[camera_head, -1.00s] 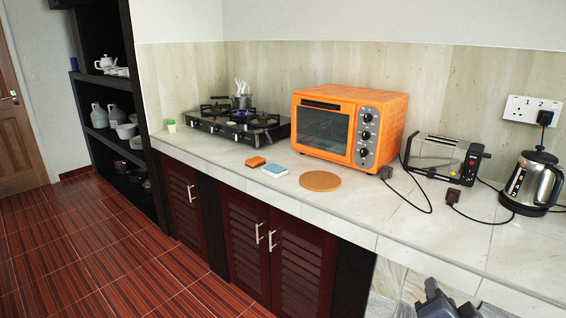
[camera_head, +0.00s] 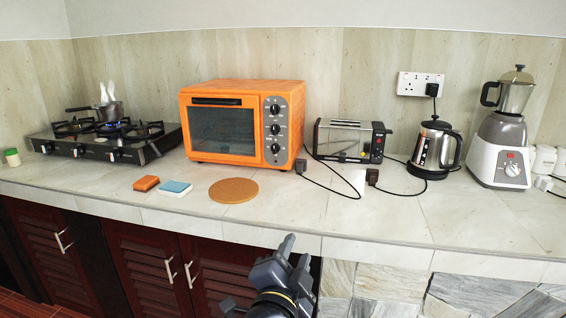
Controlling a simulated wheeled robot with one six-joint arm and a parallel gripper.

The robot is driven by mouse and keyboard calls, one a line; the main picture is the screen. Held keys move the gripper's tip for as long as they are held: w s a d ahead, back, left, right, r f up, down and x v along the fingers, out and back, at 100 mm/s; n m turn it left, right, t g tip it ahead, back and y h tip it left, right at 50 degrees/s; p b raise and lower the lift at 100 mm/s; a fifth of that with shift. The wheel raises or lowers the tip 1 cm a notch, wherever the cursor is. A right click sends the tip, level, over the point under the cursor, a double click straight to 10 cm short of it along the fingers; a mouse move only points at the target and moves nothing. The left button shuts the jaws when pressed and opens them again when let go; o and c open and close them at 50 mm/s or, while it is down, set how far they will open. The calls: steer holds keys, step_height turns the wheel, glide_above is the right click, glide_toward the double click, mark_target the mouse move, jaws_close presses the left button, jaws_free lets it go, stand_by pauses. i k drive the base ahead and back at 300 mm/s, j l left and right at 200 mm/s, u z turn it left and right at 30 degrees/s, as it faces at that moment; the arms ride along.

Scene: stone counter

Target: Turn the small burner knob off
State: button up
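The black gas stove (camera_head: 145,152) stands at the left end of the counter. Several dark knobs line its front face, among them a left knob (camera_head: 46,148), a middle knob (camera_head: 78,152) and a right knob (camera_head: 114,156). Which one is the small burner knob I cannot tell. A blue flame (camera_head: 113,125) shows near the middle of the stove top, beside a small pot (camera_head: 111,111). My gripper (camera_head: 297,248) is at the bottom centre, in front of the counter edge, far to the right of the stove. Its two fingers look apart, with nothing between them.
An orange oven (camera_head: 222,134) stands just right of the stove. An orange sponge (camera_head: 146,183), a blue-and-white sponge (camera_head: 175,188) and a round cork mat (camera_head: 233,190) lie in front. A toaster (camera_head: 345,141), kettle (camera_head: 432,150) and blender (camera_head: 503,140) stand right. The front counter strip is mostly clear.

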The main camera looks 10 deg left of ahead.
mark_target(79, 151)
steer(key=i+j, duration=0.1)
steer(key=j, duration=0.6)
steer(key=i+j, duration=0.15)
steer(key=j, duration=0.6)
steer(key=i+j, duration=0.1)
steer(key=j, duration=0.6)
steer(key=i+j, duration=0.1)
steer(key=j, duration=0.65)
steer(key=i+j, duration=0.1)
steer(key=j, duration=0.6)
steer(key=i+j+z, duration=0.1)
steer(key=j, duration=0.65)
steer(key=i+j, duration=0.1)
steer(key=j, duration=0.65)
steer(key=i+j, duration=0.2)
steer(key=j, duration=0.15)
steer(key=i+j, duration=0.2)
steer(key=j, duration=0.1)
